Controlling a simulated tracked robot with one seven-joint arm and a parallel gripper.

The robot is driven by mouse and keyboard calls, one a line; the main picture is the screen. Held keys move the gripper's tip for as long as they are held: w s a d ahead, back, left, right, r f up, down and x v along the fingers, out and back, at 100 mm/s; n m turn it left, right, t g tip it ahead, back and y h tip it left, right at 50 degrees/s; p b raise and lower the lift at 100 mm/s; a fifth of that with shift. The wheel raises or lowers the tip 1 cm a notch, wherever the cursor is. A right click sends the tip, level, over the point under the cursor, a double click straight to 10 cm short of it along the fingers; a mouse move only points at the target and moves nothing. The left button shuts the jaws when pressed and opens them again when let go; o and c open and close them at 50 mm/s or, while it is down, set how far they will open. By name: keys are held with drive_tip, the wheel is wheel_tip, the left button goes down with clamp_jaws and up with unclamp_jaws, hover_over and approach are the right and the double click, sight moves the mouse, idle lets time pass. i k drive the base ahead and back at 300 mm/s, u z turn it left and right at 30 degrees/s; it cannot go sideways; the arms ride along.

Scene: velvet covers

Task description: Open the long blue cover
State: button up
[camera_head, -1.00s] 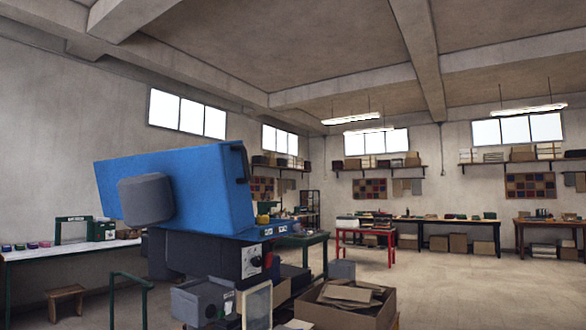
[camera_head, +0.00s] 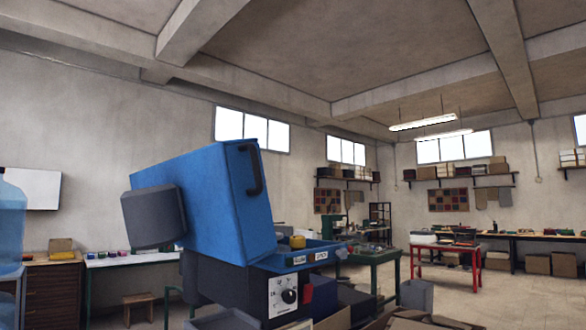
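The long blue cover (camera_head: 205,195) is a large box-shaped hood on a dark machine, left of centre. It sits tilted, with its right end higher than its left. A dark handle (camera_head: 255,168) is on its right end face. A grey block (camera_head: 152,217) is at its lower left side. Below the cover is the machine's dark body with a white dial panel (camera_head: 283,294) and a blue top edge (camera_head: 312,256) carrying small labels. A yellow knob-like part (camera_head: 297,242) shows just right of the cover. My gripper is not in view.
A red table (camera_head: 445,250) and a green table (camera_head: 372,257) stand behind to the right. A wooden stool (camera_head: 138,300) and a white-topped bench (camera_head: 130,258) are at left. A blue water bottle (camera_head: 12,225) is at the left edge. Open floor shows at right.

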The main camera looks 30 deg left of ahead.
sight(212, 200)
drive_tip(key=u, duration=0.95)
drive_tip(key=k, duration=0.6)
drive_tip(key=u, duration=0.05)
drive_tip(key=i, duration=0.6)
drive_tip(key=z, duration=0.1)
